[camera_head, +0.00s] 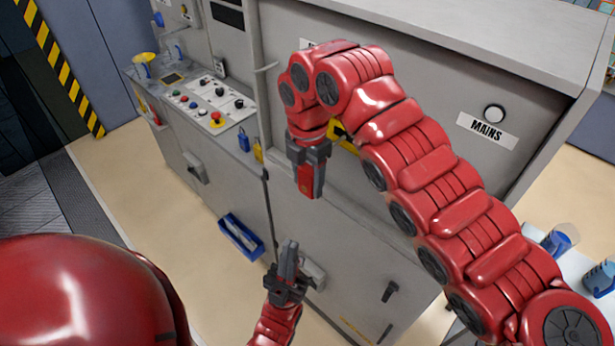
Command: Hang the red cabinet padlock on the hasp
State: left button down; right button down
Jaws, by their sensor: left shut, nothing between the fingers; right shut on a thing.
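The red padlock (306,183) is in my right gripper (308,170), which is shut on it and points down in front of the grey cabinet. The padlock hangs below the fingers, and its shackle is hidden by them. I cannot make out the hasp; my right arm covers part of the cabinet front. A yellow part (345,140) on the cabinet shows partly behind my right wrist. My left gripper (289,250) is lower, shut and empty, pointing up in front of the lower cabinet door.
The grey cabinet (430,85) has a MAINS label (487,130). Blue (243,141) and yellow (258,153) padlocks hang left of my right gripper. A control panel (207,103) is at upper left. A blue tray (240,236) sits low on the cabinet. The floor at left is clear.

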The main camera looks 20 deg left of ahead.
jog(key=shift+w+d, duration=0.1)
jog(key=shift+w, duration=0.15)
jog(key=w+d+f+p, duration=0.1)
jog(key=w+d, duration=0.1)
jog(key=w, duration=0.5)
jog(key=shift+d+f+p, duration=0.3)
jog(key=shift+d+p, duration=0.05)
jog(key=shift+d+f, duration=0.1)
jog(key=shift+f, duration=0.05)
dwell(0.6)
jog(key=shift+c, duration=0.8)
grip_release()
jog(key=shift+w, duration=0.1)
